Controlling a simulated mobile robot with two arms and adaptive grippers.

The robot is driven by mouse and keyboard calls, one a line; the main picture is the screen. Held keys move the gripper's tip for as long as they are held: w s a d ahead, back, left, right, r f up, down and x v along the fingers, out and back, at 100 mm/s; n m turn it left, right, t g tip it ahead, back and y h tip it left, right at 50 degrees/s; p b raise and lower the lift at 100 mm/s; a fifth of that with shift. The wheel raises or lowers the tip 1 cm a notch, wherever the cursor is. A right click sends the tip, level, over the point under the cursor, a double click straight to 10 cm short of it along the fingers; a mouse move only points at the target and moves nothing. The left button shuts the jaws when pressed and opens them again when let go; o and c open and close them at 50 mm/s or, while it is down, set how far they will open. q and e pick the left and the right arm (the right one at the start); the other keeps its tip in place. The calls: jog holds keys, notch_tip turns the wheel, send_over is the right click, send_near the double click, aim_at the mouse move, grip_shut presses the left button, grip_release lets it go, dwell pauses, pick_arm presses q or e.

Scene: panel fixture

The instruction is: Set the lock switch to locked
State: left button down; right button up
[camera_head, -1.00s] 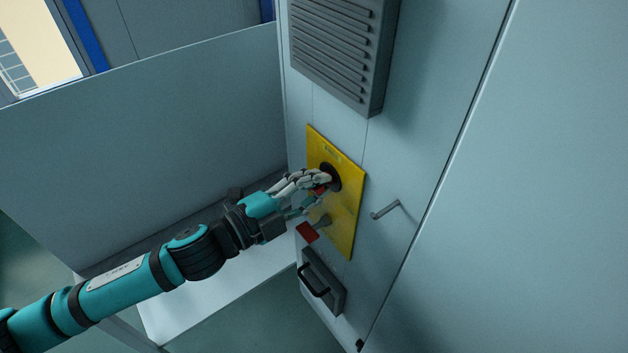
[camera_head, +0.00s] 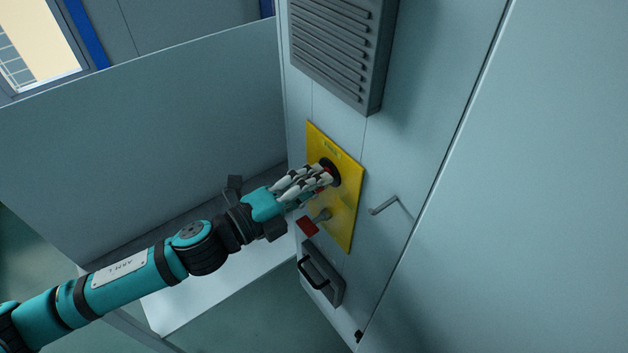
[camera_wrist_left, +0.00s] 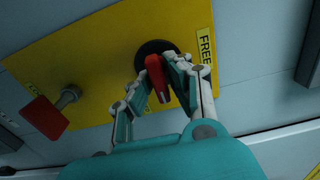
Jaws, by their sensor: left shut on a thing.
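The lock switch is a red handle (camera_wrist_left: 158,84) on a round black base (camera_head: 331,170), mounted on a yellow panel plate (camera_head: 349,213). The base also shows in the left wrist view (camera_wrist_left: 152,50). My left gripper (camera_head: 326,178) is at the switch, its fingers on both sides of the red handle and shut on it; in the left wrist view the fingers (camera_wrist_left: 164,78) straddle it. The fingers hide most of the handle in the head view. A label reading FREE (camera_wrist_left: 205,46) is on the plate beside the switch. My right gripper is not in view.
A second red-ended lever (camera_head: 308,226) sticks out of the plate below the switch; it shows in the left wrist view (camera_wrist_left: 45,116). A grey vent box (camera_head: 335,50) is above, a bent rod (camera_head: 385,206) right, and a black-handled grey box (camera_head: 322,275) below.

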pick_arm(q)
jog(key=c, duration=1.4)
grip_release()
jog(key=shift+o, duration=0.2)
jog(key=shift+a, duration=0.1)
jog(key=v, duration=1.2)
